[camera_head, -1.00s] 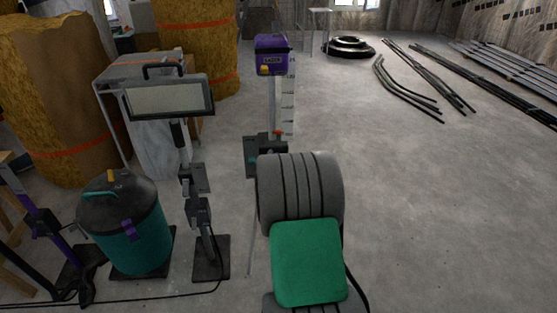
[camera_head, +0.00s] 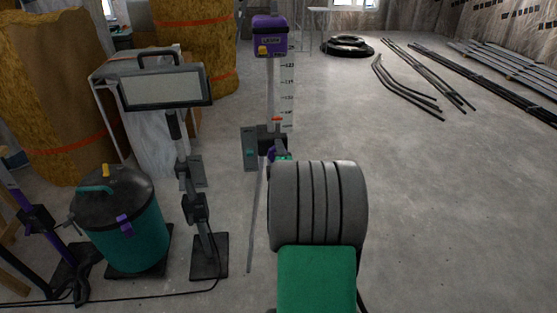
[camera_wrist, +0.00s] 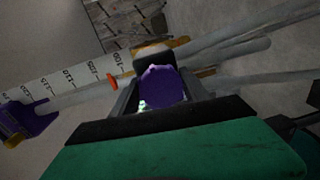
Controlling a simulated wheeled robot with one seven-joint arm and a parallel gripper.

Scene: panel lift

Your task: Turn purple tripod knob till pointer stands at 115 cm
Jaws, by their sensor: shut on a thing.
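The tripod carries a purple laser box (camera_head: 270,38) at the top of its column, beside a white scale (camera_head: 287,95). A red pointer (camera_head: 277,119) sits low on the scale; in the wrist view the pointer (camera_wrist: 112,82) appears between the 100 and 105 marks, but the exact reading is unclear. The purple knob (camera_wrist: 162,86) sits between the fingers of my gripper (camera_wrist: 160,92), which is shut on it. In the head view my arm mostly hides the gripper, and only a bit of purple (camera_head: 272,154) shows beside it.
A work lamp (camera_head: 165,87) on a stand and a teal drum (camera_head: 124,225) stand to the left. Wrapped yellow rolls (camera_head: 62,95) are behind them. A cable (camera_head: 150,302) crosses the floor at lower left. The floor on the right is clear up to the pipes (camera_head: 425,75).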

